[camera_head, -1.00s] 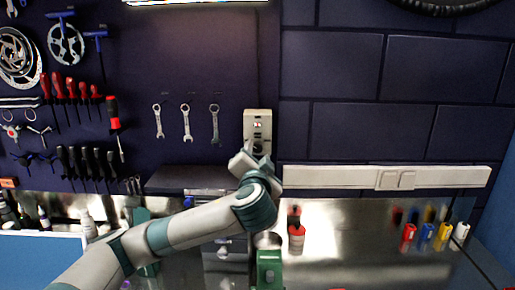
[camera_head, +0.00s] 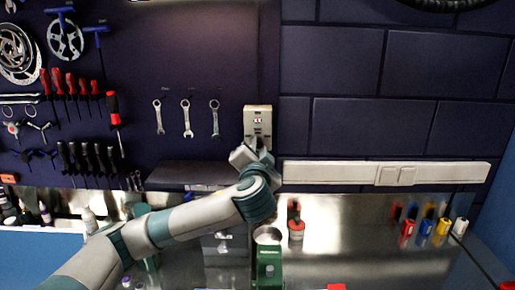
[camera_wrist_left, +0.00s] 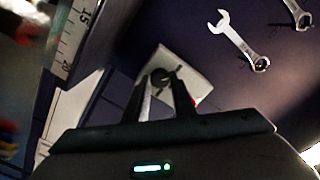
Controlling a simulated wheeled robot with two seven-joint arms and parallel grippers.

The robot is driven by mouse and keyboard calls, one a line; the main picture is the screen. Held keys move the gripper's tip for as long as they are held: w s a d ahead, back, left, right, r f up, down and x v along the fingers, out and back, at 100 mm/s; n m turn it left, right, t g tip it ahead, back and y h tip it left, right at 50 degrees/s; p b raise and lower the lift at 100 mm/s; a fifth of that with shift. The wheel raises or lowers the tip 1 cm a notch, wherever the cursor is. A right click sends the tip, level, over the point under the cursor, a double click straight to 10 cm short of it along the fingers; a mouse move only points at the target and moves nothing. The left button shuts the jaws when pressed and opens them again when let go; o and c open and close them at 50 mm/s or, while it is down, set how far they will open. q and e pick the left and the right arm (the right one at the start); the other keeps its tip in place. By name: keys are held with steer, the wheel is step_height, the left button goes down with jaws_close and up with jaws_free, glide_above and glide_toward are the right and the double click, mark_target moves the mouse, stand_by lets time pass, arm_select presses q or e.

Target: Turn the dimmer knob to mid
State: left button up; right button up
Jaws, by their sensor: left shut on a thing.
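The dimmer is a pale box (camera_head: 257,112) on the dark wall, with a small red-lit display on its face. My left gripper (camera_head: 256,146) reaches up to its lower part and covers the knob in the head view. In the left wrist view, the dark round knob (camera_wrist_left: 160,76) sits on the pale box (camera_wrist_left: 188,72). The two fingers of my left gripper (camera_wrist_left: 162,84) are closed on the knob from both sides. The knob's setting and the display's reading are too small to tell. My right gripper is not in view.
A white socket rail (camera_head: 330,172) runs along the wall to the right. Wrenches (camera_head: 187,118) hang to the left. A dark shelf (camera_head: 190,172) lies left of my wrist. A red-labelled bottle (camera_head: 296,228) and a green container (camera_head: 268,268) stand below.

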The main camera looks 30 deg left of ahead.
arm_select(q)
steer(key=shift+m, duration=0.3)
steer(key=m+p, duration=0.2)
steer(key=m, duration=0.2)
steer(key=shift+r+p, duration=0.1)
steer(key=shift+p, duration=0.25)
steer(key=m+p, duration=0.2)
steer(key=m, duration=0.1)
steer(key=shift+m, duration=0.4)
steer(key=shift+m+p, duration=1.05)
steer(key=shift+m, duration=0.15)
steer(key=shift+f, duration=0.2)
steer(key=o, duration=1.1)
steer(key=shift+c, duration=0.2)
